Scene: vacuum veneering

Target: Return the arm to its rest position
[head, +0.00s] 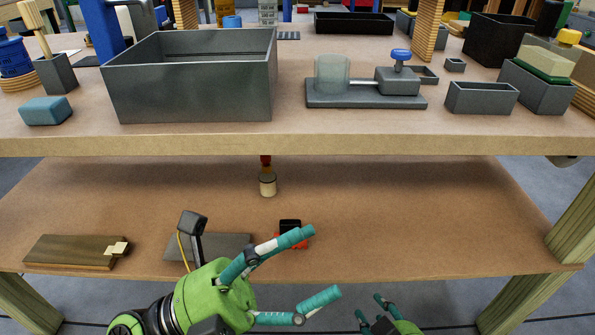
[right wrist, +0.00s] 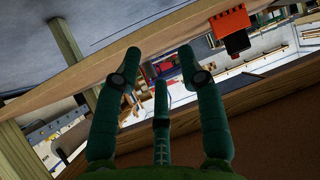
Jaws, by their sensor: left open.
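My left gripper (head: 320,263) is low in the head view, in front of the lower shelf. Its teal fingers are spread and point right, with nothing between them. My right gripper (head: 370,308) shows only in part at the bottom edge, right of the left one. In the right wrist view its fingers (right wrist: 160,62) are apart and empty. Both grippers appear below the level of the worktop (head: 300,143) and touch nothing that I can make out. Most of the right arm is hidden below the frame.
The worktop holds a large grey bin (head: 190,90), a grey fixture (head: 365,100) and a small open box (head: 480,98). The lower shelf (head: 420,210) holds a wooden board (head: 70,252) and a small brush-like item (head: 267,184). The shelf's right half is clear.

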